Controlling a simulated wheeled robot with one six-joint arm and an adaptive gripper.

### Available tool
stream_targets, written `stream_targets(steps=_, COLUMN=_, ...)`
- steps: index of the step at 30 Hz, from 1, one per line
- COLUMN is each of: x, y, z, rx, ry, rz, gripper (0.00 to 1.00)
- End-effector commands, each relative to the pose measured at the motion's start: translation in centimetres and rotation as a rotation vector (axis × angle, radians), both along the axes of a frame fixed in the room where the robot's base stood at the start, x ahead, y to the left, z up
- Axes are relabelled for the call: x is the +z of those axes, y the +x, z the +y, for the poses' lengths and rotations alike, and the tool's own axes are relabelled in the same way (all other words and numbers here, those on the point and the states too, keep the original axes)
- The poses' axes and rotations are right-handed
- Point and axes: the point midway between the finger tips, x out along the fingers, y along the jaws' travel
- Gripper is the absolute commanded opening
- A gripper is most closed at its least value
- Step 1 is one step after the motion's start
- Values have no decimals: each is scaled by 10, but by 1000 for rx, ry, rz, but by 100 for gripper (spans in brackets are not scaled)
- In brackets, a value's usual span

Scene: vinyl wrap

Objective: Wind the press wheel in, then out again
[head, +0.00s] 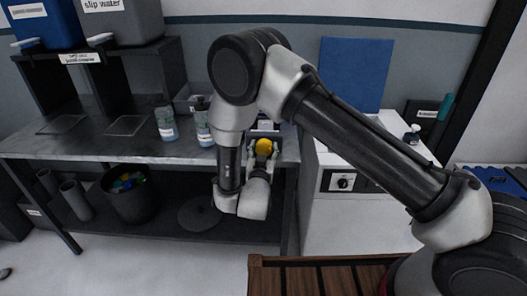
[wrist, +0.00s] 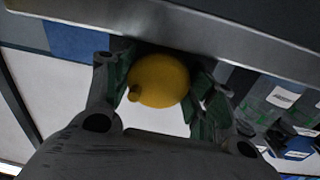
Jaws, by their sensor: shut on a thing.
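The press wheel is a round yellow knob (head: 264,147) at the front edge of the grey bench, seen just right of my wrist in the head view. In the wrist view the yellow wheel (wrist: 160,78) sits between my two fingers, with a small stub on its lower left. My gripper (wrist: 163,84) is shut on the wheel, one green-padded finger on each side. In the head view my gripper (head: 262,155) is partly hidden by my own wrist. The press body behind the wheel is mostly hidden by my arm.
Two bottles (head: 166,124) (head: 203,125) stand on the bench left of my wrist. A white cabinet (head: 330,220) with a black dial stands to the right. A dark bin (head: 130,197) is on the lower shelf. A wooden slatted surface (head: 320,280) lies in front.

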Motion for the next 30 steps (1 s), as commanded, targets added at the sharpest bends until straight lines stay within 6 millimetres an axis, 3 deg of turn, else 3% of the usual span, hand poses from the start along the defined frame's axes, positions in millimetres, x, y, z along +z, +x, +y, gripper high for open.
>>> stream_targets(steps=9, x=-1, y=0, z=-1, rx=-2, ry=-253, rz=9, gripper=32)
stream_targets(steps=18, x=-1, y=0, z=-1, rx=-2, ry=-271, rz=10, gripper=32)
stream_targets(steps=19, x=-1, y=0, z=-1, rx=-2, ry=-271, rz=10, gripper=61)
stream_targets(steps=21, x=0, y=0, z=-1, rx=-2, ry=-270, rz=10, gripper=74)
stream_targets(steps=30, x=0, y=0, z=-1, rx=-1, ry=-269, rz=9, gripper=77)
